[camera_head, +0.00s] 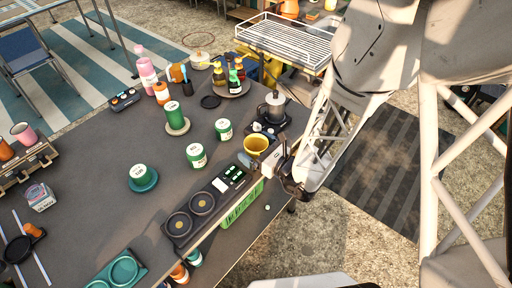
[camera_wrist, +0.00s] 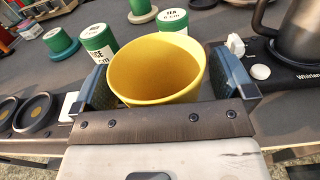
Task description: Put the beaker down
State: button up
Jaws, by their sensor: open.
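The beaker is a yellow, open-topped cup (camera_head: 256,146), upright near the right edge of the dark table (camera_head: 110,205). In the wrist view the beaker (camera_wrist: 158,82) stands between the two fingers of my gripper (camera_wrist: 165,78), its wide mouth facing up and empty as far as I can see. My gripper (camera_head: 263,160) is open around the beaker, one finger on each side. The beaker's base is hidden by the gripper body in the wrist view, so its contact with the table is not clear.
A kettle (camera_wrist: 303,32) on a black base stands close to the right finger in the wrist view. Green canisters (camera_head: 196,156) stand left of the beaker. A black panel with two round pads (camera_head: 203,203) lies in front. Bottles stand on a tray farther back.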

jog(key=shift+r, duration=0.15)
jog(key=v, duration=1.2)
dwell(0.6)
jog(key=shift+r, duration=0.1)
dwell(0.6)
jog(key=s+a+r+n+g+h, duration=0.1)
jog(key=s+a+r+n+g, duration=0.3)
jog(key=n+g, duration=0.35)
jog(key=s+a+r+n+g, duration=0.1)
jog(key=s+r+n+g, duration=0.4)
jog(key=n, duration=0.4)
jog(key=d+r+n+t+h, duration=0.1)
jog(key=d+r+n+h, duration=0.4)
jog(key=r+h, duration=0.1)
jog(key=s+d+r+n+t+h, duration=0.1)
jog(key=d+r+n+h, duration=0.4)
jog(key=r, duration=0.4)
jog(key=shift+h, duration=0.5)
